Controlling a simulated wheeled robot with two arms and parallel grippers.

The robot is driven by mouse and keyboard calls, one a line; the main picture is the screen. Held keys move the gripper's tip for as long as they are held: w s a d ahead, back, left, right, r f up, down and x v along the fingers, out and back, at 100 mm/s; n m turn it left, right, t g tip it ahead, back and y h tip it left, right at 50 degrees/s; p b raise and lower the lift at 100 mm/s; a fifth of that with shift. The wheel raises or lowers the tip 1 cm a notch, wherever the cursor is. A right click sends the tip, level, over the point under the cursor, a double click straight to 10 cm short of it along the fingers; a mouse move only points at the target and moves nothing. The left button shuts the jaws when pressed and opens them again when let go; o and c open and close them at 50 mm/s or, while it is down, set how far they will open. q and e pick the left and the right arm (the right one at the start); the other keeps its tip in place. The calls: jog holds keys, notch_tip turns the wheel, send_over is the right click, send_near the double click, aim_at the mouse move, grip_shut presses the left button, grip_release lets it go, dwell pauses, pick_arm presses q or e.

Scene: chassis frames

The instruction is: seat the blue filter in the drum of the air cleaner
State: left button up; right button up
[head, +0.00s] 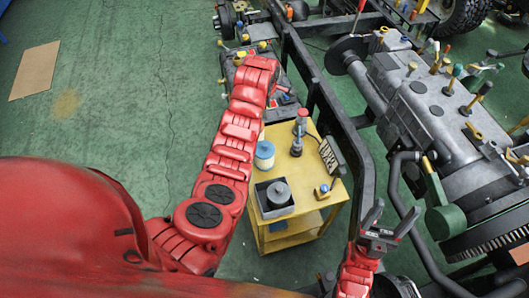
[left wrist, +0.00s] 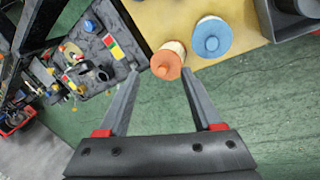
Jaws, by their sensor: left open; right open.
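The blue filter (head: 264,160), a pale cylinder with a blue top, stands upright on the yellow cart, just right of my left arm. In the left wrist view the blue filter (left wrist: 211,38) is beyond the right fingertip, apart from it. An orange-topped filter (left wrist: 167,62) stands beside it, beyond the gap between the fingers. My left gripper (left wrist: 161,73) is open and empty; in the head view my arm hides it. My right gripper (head: 394,208) is open and empty at the lower right. I cannot tell which part is the air cleaner's drum.
On the yellow cart (head: 310,205) are a dark tray (head: 262,206) holding a grey round part (head: 279,191), a red-topped item (head: 302,116) and a small sign (head: 330,157). The dark chassis rail (head: 335,115) and grey engine (head: 425,110) stand to the right.

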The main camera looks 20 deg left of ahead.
pick_arm(q)
jog(key=s+d+r+n+g, duration=0.1)
jog(key=s+r+n+g, duration=0.1)
jog(key=s+r+g, duration=0.3)
jog(key=t+b, duration=0.2)
jog(key=b, duration=0.6)
send_over(264, 144)
jog(key=shift+h, duration=0.3)
notch_tip(264, 144, down, 12)
jog(key=shift+w+r, duration=0.1)
jog(key=shift+w, duration=0.05)
jog(key=shift+f+p, duration=0.5)
jog(key=shift+p, duration=0.5)
jog(key=shift+f, duration=0.3)
notch_tip(264, 144, down, 4)
jog(key=shift+r+p, duration=0.15)
jog(key=shift+p, duration=1.1)
jog(key=shift+f, duration=0.7)
